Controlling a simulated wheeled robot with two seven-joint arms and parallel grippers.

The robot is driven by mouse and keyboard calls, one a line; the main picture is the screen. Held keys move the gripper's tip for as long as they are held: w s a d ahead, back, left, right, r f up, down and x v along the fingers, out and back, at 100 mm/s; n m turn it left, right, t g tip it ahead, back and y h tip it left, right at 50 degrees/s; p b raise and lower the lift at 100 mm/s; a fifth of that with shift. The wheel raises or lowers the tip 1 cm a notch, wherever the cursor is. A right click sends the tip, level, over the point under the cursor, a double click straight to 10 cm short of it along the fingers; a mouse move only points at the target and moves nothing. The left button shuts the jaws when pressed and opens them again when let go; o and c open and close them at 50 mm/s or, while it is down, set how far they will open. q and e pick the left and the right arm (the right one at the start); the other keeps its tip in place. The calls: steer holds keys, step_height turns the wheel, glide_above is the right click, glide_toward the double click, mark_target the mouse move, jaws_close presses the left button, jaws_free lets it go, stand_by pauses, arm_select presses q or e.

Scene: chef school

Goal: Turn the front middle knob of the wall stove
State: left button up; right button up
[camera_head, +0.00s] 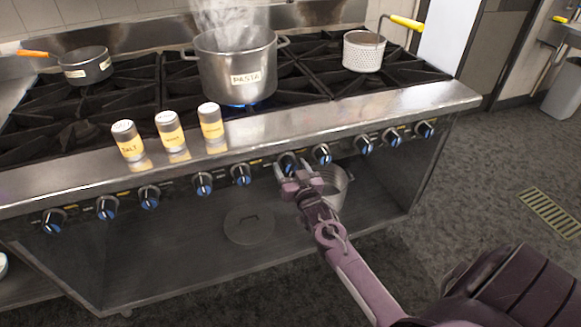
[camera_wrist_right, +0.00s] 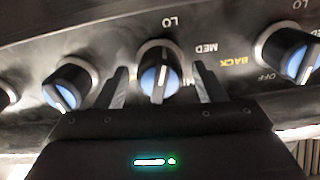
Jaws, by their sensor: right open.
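My right gripper (camera_head: 298,178) is open at a knob (camera_head: 287,162) right of the panel's middle. In the right wrist view this knob (camera_wrist_right: 158,72) sits between the two fingers (camera_wrist_right: 161,84), with a gap visible on both sides. Its white pointer line is nearly upright, tilted slightly. The lettering beside it is partly hidden by a finger, so I cannot read its full label. My left gripper is not in view.
Neighbouring knobs stand close on the left (camera_wrist_right: 68,87) and right (camera_wrist_right: 290,55). A steaming pasta pot (camera_head: 238,72) sits over a blue flame. Several shakers (camera_head: 170,130) line the front ledge. A metal pot (camera_head: 335,188) and lid (camera_head: 249,226) are on the shelf below.

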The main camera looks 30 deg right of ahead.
steer(key=shift+w, duration=0.1)
steer(key=shift+c, duration=0.3)
steer(key=c, duration=0.9)
